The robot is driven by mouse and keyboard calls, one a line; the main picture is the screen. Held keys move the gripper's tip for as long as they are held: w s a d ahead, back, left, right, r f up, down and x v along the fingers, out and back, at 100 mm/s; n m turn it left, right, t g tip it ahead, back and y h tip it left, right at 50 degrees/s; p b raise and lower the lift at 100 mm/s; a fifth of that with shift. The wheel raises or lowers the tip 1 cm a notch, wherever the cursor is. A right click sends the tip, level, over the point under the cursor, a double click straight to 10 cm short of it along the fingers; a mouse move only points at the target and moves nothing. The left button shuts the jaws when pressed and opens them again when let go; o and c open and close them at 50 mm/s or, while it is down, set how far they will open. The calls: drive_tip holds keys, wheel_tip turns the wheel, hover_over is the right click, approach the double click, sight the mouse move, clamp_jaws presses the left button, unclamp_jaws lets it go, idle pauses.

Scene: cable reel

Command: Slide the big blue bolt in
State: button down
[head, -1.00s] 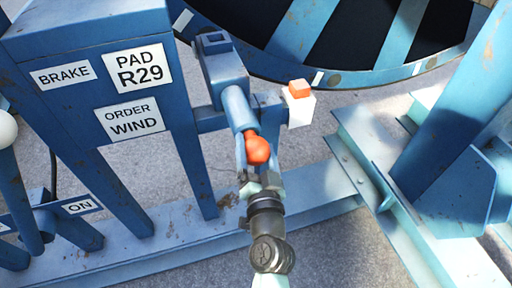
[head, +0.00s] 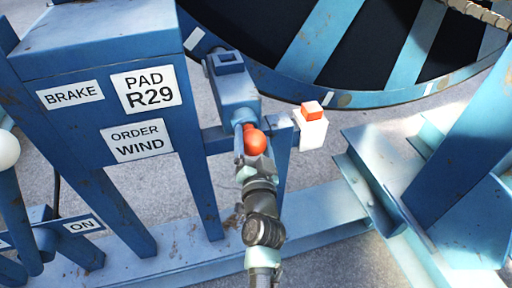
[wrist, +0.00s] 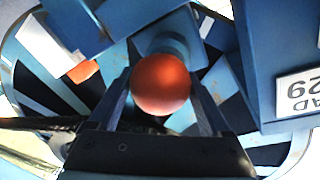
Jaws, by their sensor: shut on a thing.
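The big blue bolt's orange ball knob (head: 254,142) is right at the near end of the blue housing (head: 235,92) in the head view. Little or none of the blue shaft shows between knob and housing. My gripper (head: 248,158) is shut on the bolt at its knob end. In the wrist view the knob (wrist: 161,84) sits between the two fingers of my gripper (wrist: 160,98), with the blue housing behind it. The knob hides most of the bolt there, so its far end cannot be seen.
A white block with an orange top (head: 312,130) stands just right of the housing. A blue cabinet (head: 90,45) with BRAKE, PAD R29 and ORDER WIND labels is at left. The large reel (head: 320,40) is behind. Blue beams (head: 430,200) fill the right side.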

drive_tip(key=shift+r, duration=0.15)
drive_tip(key=shift+c, duration=0.6)
unclamp_jaws()
drive_tip(key=shift+o, duration=0.6)
drive_tip(key=shift+w, duration=0.1)
drive_tip(key=s+d+b, duration=0.1)
drive_tip(key=s, duration=1.2)
drive_tip(key=shift+d, duration=0.2)
